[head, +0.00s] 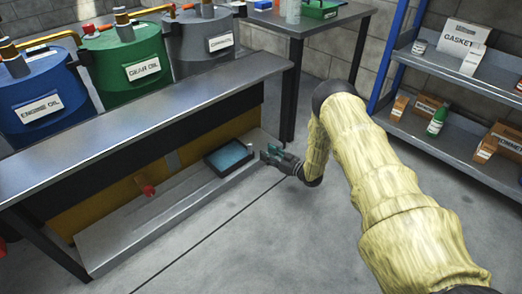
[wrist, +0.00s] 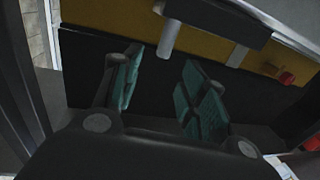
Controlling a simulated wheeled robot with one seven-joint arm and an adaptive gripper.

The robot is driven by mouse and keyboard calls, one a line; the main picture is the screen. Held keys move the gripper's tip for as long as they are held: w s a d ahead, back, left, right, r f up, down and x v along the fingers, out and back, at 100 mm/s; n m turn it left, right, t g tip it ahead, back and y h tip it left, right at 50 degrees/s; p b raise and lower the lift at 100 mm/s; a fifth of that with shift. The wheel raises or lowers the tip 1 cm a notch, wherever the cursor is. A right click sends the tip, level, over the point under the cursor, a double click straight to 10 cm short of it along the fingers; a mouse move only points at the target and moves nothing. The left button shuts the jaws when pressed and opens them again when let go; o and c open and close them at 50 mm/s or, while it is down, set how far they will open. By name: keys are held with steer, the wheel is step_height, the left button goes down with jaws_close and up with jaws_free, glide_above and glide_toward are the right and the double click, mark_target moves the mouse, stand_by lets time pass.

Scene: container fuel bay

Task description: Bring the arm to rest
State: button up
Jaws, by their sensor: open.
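My arm, in a pale yellow quilted sleeve, reaches from the lower right of the head view toward the low ledge under the bench. My gripper (head: 276,156) is at the right end of that ledge, beside a dark-rimmed tray (head: 211,160) with a blue-teal inside. In the wrist view my gripper (wrist: 165,92) has its two teal-padded fingers spread apart, with nothing seen between them. Beyond the fingers are a dark surface and a yellow panel (wrist: 210,46).
A metal-topped bench (head: 150,108) stands at left, with a red knob (head: 149,190) below its top. Blue, green and grey drums (head: 125,52) stand behind it. A shelf rack (head: 455,145) with boxes and a green bottle (head: 437,122) is at right. Open floor lies between.

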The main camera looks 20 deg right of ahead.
steer(key=shift+v, duration=0.8)
steer(key=s+a+f+m+g+h+p, duration=0.1)
steer(key=s+a+f+g+h, duration=0.1)
steer(key=s, duration=0.5)
steer(key=s+a+f+m+g+h+p, duration=0.2)
steer(key=s+a, duration=0.3)
steer(key=s, duration=0.3)
steer(key=s+a+f+m+g+h+p, duration=0.1)
steer(key=s+a+f+m+g+h, duration=0.1)
steer(key=s, duration=0.5)
steer(key=shift+s+a+f+p, duration=0.2)
steer(key=shift+a+f+p, duration=0.2)
steer(key=shift+a, duration=0.25)
steer(key=s+a+r+m+g+h+p, duration=0.1)
steer(key=s+r+g, duration=0.2)
steer(key=s, duration=0.8)
steer(key=s+a+r+g+h+p, duration=0.1)
steer(key=s+r+g+p, duration=0.2)
steer(key=s, duration=0.9)
steer(key=s+a+r+m+g+h, duration=0.1)
steer(key=s+r+g, duration=0.25)
steer(key=s, duration=0.75)
step_height(320, 180, up, 37)
steer(key=p, duration=3.7)
steer(key=shift+r, duration=0.25)
steer(key=shift+w+a, duration=0.1)
